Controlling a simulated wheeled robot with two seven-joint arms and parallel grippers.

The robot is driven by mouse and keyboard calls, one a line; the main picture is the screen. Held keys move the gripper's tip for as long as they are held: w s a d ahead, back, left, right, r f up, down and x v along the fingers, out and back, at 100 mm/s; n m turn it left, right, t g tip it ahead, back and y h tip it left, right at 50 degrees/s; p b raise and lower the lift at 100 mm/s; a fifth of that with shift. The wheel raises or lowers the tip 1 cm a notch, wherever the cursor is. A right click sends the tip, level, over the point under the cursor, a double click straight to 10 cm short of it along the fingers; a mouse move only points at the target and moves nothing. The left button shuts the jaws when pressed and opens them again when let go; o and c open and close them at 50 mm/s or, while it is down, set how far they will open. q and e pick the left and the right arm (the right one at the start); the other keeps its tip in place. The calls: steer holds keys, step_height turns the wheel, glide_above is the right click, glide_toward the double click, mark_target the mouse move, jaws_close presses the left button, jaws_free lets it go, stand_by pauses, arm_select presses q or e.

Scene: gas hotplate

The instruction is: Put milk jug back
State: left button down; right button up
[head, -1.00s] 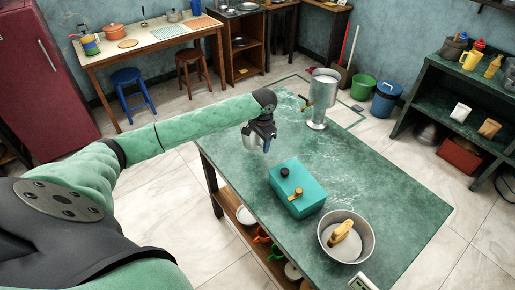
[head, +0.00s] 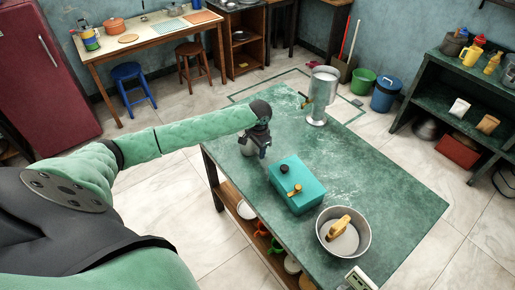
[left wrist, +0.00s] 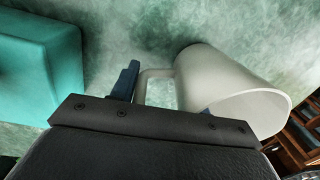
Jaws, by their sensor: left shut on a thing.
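The milk jug (head: 246,149) is a pale metal jug at the left edge of the green table (head: 375,185). In the left wrist view the jug (left wrist: 225,90) shows its body, wide rim and side handle. My left gripper (head: 262,148) is shut on the jug at its handle; one dark finger shows beside the handle and the other is mostly hidden. The jug's base is close to the tabletop, but I cannot tell whether it touches. My right gripper is not in view.
A teal box (head: 298,190) with a black knob stands just right of the jug, with a gap. A tall metal urn (head: 322,95) stands at the back and a metal basin (head: 343,234) at the front. The table's right half is clear.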

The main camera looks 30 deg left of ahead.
arm_select(q)
steer(key=c, duration=0.7)
jaws_free()
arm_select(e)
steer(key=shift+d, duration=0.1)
arm_select(q)
steer(key=shift+r, duration=0.25)
step_height(320, 180, up, 2)
steer(key=shift+r+b, duration=0.15)
steer(key=shift+b, duration=0.7)
steer(key=r+b, duration=0.1)
steer(key=r, duration=0.4)
steer(key=r+b, duration=0.1)
steer(key=r, duration=0.2)
steer(key=shift+s+d+b, duration=0.1)
steer(key=shift+d+b, duration=0.2)
steer(key=shift+b, duration=0.05)
steer(key=shift+r, duration=0.7)
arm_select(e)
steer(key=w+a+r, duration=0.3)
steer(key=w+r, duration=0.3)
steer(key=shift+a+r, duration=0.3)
arm_select(q)
steer(key=shift+s+f, duration=0.1)
